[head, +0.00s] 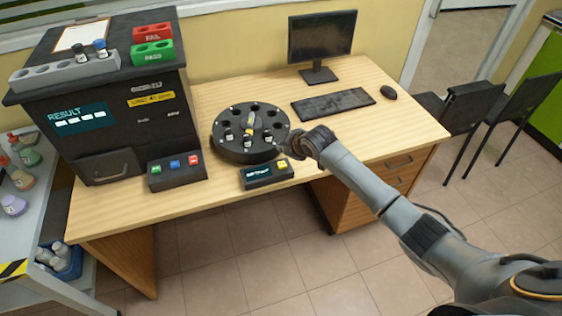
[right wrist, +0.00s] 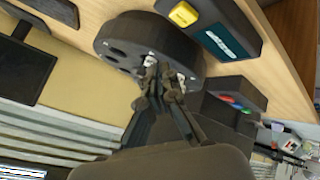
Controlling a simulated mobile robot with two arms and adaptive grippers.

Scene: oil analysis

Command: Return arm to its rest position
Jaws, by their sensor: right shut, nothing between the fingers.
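My right arm comes in from the lower right in the head view and reaches over the desk. My right gripper (head: 287,149) is at the right edge of the round black carousel (head: 243,155). Its fingers are shut with nothing held. In the right wrist view, the shut fingers (right wrist: 151,82) show in front of the carousel (right wrist: 138,32); I cannot tell whether they touch it. Several small vials (head: 248,141) sit in the carousel. My left gripper is not in view.
A small box with a display and yellow button (head: 268,175) lies in front of the carousel. A black analyzer (head: 140,125) stands left of it, with a three-button panel (head: 177,173).

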